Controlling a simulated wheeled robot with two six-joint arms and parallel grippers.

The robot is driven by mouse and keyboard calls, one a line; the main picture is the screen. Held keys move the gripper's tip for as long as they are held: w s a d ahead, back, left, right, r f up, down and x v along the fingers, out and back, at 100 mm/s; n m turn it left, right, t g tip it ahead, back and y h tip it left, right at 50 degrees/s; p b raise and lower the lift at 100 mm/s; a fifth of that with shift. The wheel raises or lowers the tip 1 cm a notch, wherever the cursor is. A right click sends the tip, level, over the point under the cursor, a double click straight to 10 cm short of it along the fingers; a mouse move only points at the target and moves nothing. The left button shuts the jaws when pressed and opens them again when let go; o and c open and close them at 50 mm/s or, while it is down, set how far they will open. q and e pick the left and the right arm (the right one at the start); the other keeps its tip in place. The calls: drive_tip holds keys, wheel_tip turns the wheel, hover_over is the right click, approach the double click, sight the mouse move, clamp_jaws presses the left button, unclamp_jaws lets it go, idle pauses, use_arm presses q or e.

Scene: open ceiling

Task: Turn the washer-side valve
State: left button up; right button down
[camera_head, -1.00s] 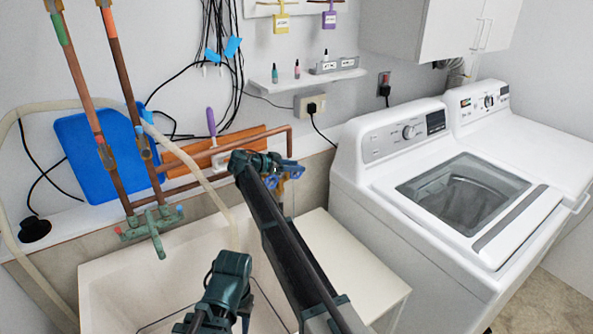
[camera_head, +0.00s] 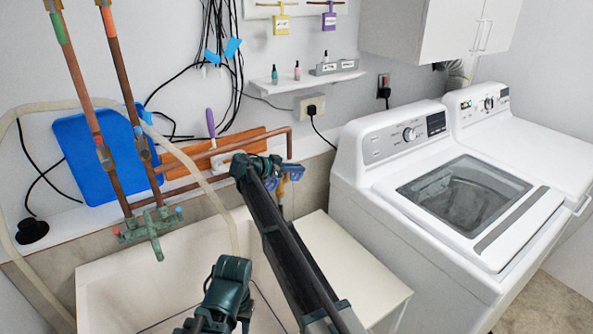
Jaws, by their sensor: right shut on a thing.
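The washer-side valve has a blue handle (camera_head: 295,172) and a brass-coloured body (camera_head: 281,188). It sits at the right end of the copper pipe, between the sink and the washer. My right gripper (camera_head: 277,171) is at this handle and shut on it. My right wrist and forearm hide part of the valve and the fingers. My left arm shows at the bottom centre, over the sink, but its gripper fingers are not visible.
The washer (camera_head: 400,150) stands right of the valve. A white sink (camera_head: 110,285) lies below, with a green tap (camera_head: 150,228) at its back left. A pale hose (camera_head: 215,200) hangs beside the copper pipe (camera_head: 225,147). A shelf (camera_head: 305,82) is above.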

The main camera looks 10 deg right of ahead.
drive_tip(key=shift+a+f+b, duration=0.1)
drive_tip(key=shift+f+b, duration=0.15)
drive_tip(key=shift+b, duration=0.1)
drive_tip(key=shift+r+h, duration=0.2)
drive_tip(key=shift+h, duration=0.3)
use_arm(q)
drive_tip(key=shift+f, duration=0.9)
use_arm(e)
drive_tip(key=c, duration=0.9)
unclamp_jaws()
use_arm(q)
drive_tip(key=shift+r, duration=0.1)
use_arm(e)
drive_tip(key=shift+r, duration=0.15)
